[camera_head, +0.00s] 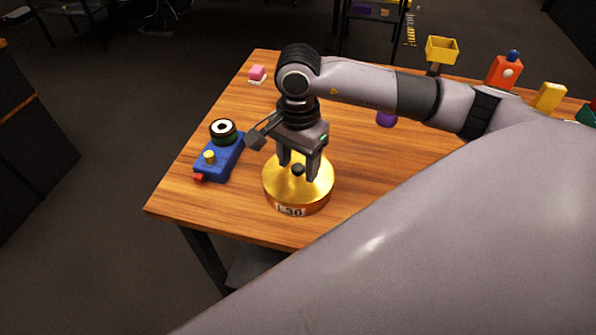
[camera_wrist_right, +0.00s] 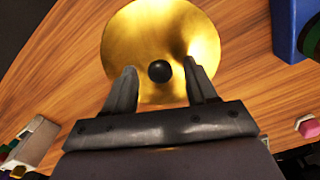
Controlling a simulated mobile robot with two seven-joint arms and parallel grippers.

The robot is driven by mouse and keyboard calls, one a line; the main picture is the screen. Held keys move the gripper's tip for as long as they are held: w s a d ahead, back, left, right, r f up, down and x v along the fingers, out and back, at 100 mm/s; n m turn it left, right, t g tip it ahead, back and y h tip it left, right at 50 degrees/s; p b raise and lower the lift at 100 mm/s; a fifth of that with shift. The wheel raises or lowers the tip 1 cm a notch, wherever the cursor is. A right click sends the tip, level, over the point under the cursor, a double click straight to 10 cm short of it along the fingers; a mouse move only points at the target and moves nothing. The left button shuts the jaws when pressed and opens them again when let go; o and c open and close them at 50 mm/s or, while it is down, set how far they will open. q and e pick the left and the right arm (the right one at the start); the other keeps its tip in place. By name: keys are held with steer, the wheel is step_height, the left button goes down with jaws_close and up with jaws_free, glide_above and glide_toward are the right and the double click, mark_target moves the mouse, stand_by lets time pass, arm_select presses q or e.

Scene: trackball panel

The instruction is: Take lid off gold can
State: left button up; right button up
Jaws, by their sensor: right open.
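The gold can (camera_head: 290,205) stands on the wooden table near its front edge, with a label on its front. Its gold lid (camera_head: 318,186) sits on top and has a small dark round knob (camera_head: 298,170). My right gripper (camera_head: 299,176) points down over the lid, with its open fingers on either side of the knob. In the right wrist view the knob (camera_wrist_right: 159,71) lies between the two fingertips (camera_wrist_right: 162,80), with gaps on both sides. The lid (camera_wrist_right: 140,40) fills the top middle there. My left gripper is not in view.
A blue device (camera_head: 220,160) with a yellow knob and a dark round part stands left of the can. A pink and white block (camera_head: 257,75) lies at the far left corner. A yellow bin (camera_head: 441,49), an orange box (camera_head: 505,72) and a purple object (camera_head: 387,119) are at the back and right.

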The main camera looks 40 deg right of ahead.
jaws_close()
steer(key=shift+r, duration=0.1)
step_height(320, 180, up, 11)
step_height(320, 180, up, 9)
steer(key=p, duration=0.2)
glide_above(297, 167)
steer(key=shift+s+d, duration=0.15)
